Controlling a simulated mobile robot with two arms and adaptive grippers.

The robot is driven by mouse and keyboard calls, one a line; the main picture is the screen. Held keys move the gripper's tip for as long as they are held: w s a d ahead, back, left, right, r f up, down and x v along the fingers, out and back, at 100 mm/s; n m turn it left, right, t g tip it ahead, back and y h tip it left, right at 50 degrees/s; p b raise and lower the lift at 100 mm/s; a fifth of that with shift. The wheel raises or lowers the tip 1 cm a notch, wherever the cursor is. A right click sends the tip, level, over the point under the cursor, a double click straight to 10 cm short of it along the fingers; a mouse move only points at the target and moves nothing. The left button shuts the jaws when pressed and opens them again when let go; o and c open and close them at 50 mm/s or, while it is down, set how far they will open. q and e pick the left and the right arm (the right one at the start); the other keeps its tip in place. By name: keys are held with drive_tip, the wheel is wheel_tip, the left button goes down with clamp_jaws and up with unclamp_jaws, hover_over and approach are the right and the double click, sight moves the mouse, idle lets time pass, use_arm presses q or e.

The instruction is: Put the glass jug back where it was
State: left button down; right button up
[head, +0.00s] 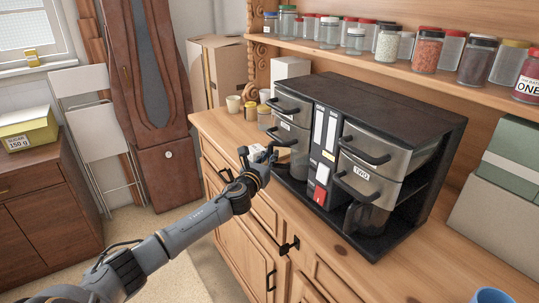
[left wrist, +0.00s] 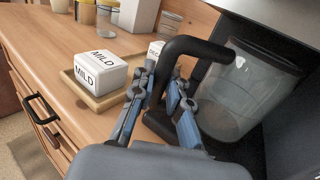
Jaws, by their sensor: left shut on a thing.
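The glass jug (left wrist: 240,95) shows in the left wrist view as a clear body with a black handle (left wrist: 185,50). My left gripper (left wrist: 170,88) is shut on that handle. The jug stands upright at or in a dark lower bay of the black machine (head: 385,105); I cannot tell how far in it is. In the head view my left gripper (head: 262,158) is at the machine's left front, and the jug there is mostly hidden. Another jug (head: 368,217) with a black handle sits in the machine's lower right bay. My right gripper is not in view.
Small jars and a cup (head: 233,104) stand behind. A shelf of jars (head: 390,66) runs above the machine.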

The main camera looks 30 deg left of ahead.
use_arm(q)
drive_tip(key=shift+s+a, duration=0.1)
drive_tip(key=shift+s, duration=0.1)
drive_tip(key=c, duration=1.3)
unclamp_jaws()
drive_tip(key=shift+f, duration=0.1)
drive_tip(key=shift+s, duration=0.45)
drive_tip(key=shift+b+v, duration=1.25)
drive_tip(key=shift+v, duration=4.3)
